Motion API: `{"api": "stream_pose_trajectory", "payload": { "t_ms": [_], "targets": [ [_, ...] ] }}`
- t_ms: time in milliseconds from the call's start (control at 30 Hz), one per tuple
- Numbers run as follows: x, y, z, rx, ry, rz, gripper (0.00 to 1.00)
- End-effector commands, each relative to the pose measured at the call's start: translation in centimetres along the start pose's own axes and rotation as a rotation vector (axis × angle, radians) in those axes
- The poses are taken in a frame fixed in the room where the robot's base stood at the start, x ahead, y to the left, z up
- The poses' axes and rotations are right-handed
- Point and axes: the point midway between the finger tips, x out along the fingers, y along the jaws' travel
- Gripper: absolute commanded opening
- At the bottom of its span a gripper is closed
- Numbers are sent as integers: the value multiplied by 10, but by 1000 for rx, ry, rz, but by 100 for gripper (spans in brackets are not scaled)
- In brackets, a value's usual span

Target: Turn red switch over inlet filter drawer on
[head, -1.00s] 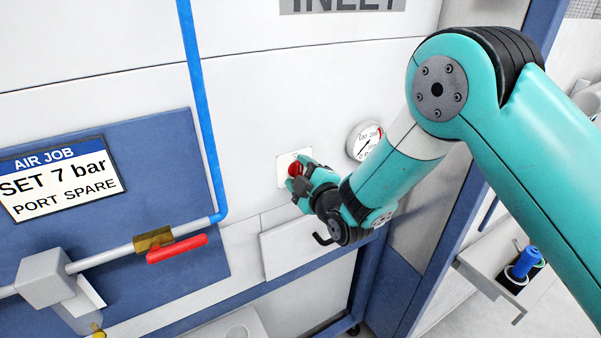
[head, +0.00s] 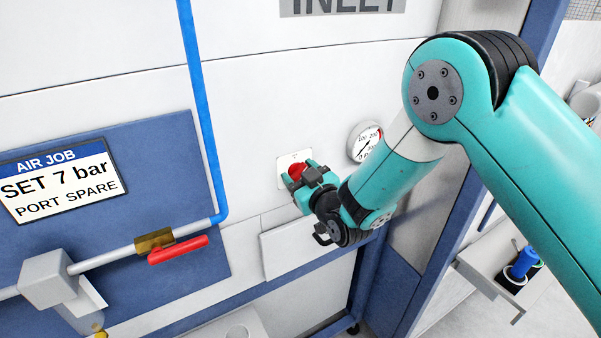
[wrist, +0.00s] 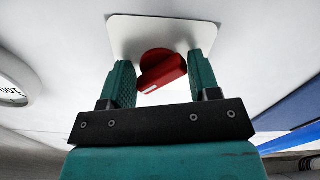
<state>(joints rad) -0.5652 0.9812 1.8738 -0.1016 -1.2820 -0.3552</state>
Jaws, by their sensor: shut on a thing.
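The red switch (head: 296,171) is a round red knob with a raised grip bar on a pale square plate (head: 282,180) on the white wall. In the wrist view the red switch (wrist: 162,68) lies between the two green fingers, its bar tilted. My gripper (head: 305,172) is at the switch from the right; in the wrist view my gripper (wrist: 161,80) is shut on it. The inlet filter drawer (head: 284,252) is the white front below, with a black handle partly hidden by my wrist.
A round gauge (head: 364,141) is close to the right of the switch. At left are a blue panel with a red-handled valve (head: 178,249) and a blue hose (head: 203,120). A blue frame post (head: 395,285) stands at right.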

Motion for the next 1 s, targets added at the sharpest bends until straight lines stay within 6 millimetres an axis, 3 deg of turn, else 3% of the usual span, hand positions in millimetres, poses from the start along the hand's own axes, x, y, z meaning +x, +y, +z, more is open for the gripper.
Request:
{"api": "stream_pose_trajectory", "payload": {
  "t_ms": [267, 733, 767, 800, 900, 1000],
  "targets": [
    [0, 0, -1, 43, 2, 1, 26],
    [0, 0, -1, 738, 3, 0, 26],
    [0, 0, -1, 748, 3, 0, 59],
    [0, 0, -1, 744, 3, 0, 68],
    [0, 0, -1, 743, 3, 0, 86],
    [0, 0, -1, 742, 2, 0, 86]
  ]
}}
